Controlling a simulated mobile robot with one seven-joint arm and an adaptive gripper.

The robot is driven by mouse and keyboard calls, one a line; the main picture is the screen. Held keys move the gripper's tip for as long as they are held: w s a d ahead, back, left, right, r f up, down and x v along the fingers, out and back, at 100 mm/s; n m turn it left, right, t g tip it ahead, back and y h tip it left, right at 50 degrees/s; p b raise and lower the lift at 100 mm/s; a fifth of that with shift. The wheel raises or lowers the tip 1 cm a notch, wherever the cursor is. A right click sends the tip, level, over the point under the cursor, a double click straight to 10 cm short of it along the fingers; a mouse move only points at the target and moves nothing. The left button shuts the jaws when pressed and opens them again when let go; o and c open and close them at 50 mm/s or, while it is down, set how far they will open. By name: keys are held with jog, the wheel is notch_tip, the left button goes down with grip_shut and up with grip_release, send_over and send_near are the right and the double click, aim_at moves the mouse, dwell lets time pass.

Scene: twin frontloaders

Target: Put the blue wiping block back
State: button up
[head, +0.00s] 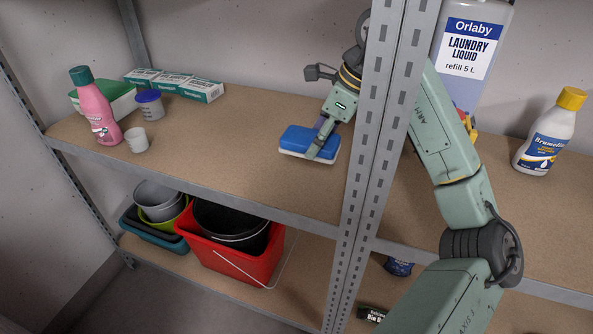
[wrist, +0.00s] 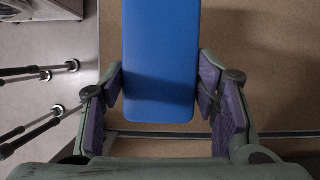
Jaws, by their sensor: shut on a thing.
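The blue wiping block (head: 308,141) has a blue top and a white underside. In the head view it is at the upper shelf board, right of the shelf's middle and left of the metal post. My gripper (head: 325,140) is shut on it from the right. In the wrist view the blue block (wrist: 160,50) lies lengthwise between the purple finger pads of my gripper (wrist: 160,95). I cannot tell whether its underside touches the shelf.
The upper shelf (head: 225,150) has free room left of the block. A pink bottle (head: 95,110), a white cup (head: 137,140), a blue-lidded jar (head: 149,105) and boxes (head: 180,84) stand further left. The metal post (head: 375,150) is close to my arm. A red bucket (head: 225,258) is below.

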aim_at(338, 142)
notch_tip(338, 142, down, 9)
jog(key=shift+r+p, duration=0.1)
jog(key=shift+p, duration=0.7)
jog(key=shift+d, duration=0.1)
jog(key=shift+f, duration=0.2)
jog(key=o, duration=1.1)
jog(key=shift+r, duration=0.25)
jog(key=shift+d+r, duration=0.15)
jog(key=shift+r, duration=0.1)
jog(key=b+v, duration=0.2)
jog(key=v, duration=0.9)
jog(key=shift+s+d+r+b, duration=0.1)
jog(key=shift+r+b, duration=0.05)
jog(key=shift+b, duration=0.25)
